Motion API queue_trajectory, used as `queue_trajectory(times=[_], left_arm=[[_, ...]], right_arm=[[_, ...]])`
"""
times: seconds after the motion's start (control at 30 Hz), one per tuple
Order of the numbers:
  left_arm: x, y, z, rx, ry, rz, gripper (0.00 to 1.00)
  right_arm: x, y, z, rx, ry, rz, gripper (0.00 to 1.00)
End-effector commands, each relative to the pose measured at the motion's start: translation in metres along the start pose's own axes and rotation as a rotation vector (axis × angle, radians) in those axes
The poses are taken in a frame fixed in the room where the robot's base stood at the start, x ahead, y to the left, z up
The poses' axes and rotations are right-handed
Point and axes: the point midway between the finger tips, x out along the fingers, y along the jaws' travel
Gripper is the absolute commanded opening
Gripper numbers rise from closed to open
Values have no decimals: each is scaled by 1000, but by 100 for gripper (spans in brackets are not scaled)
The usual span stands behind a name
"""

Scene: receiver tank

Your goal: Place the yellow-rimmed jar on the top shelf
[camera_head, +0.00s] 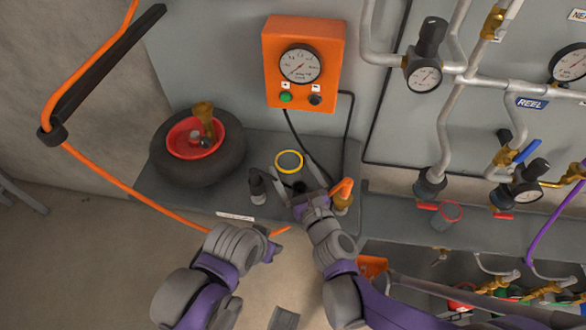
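The yellow-rimmed jar (289,162) is a clear jar with a bright yellow ring at its mouth. It is upright, over the grey shelf that carries the wheel. I cannot tell whether its base touches this shelf (180,205). My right gripper (298,172) reaches in from below, its two fingers spread on either side of the jar. I cannot tell whether they press on it. My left gripper (272,246) is lower and to the left, in front of the shelf edge, and its fingers are hard to make out.
A black wheel with a red hub (197,147) lies left on the shelf. A small dark fitting (257,185) and an orange-handled brass valve (342,195) flank the jar closely. An orange gauge box (304,64) hangs behind. A red-rimmed jar (447,215) and pipes stand right.

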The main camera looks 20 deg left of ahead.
Motion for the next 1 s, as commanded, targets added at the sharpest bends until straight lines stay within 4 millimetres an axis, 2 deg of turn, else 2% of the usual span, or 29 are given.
queue_trajectory(times=[0.27, 0.37, 0.7, 0.83, 1.0], left_arm=[[-4, 0, -2, 0, 2, 0, 50], [-2, 0, -1, 0, 1, 0, 50], [1, 0, 1, 0, 0, 0, 50], [2, 0, 1, 0, -1, 0, 50], [2, 0, 1, 0, -1, 0, 50]], right_arm=[[0, 0, 6, 0, 0, 0, 100], [-14, 0, 4, 1, 0, -1, 100], [-86, -1, 3, -1, 0, -2, 100], [-106, -1, 3, 0, 0, -3, 100], [-119, 0, 4, 0, 0, 0, 100]])
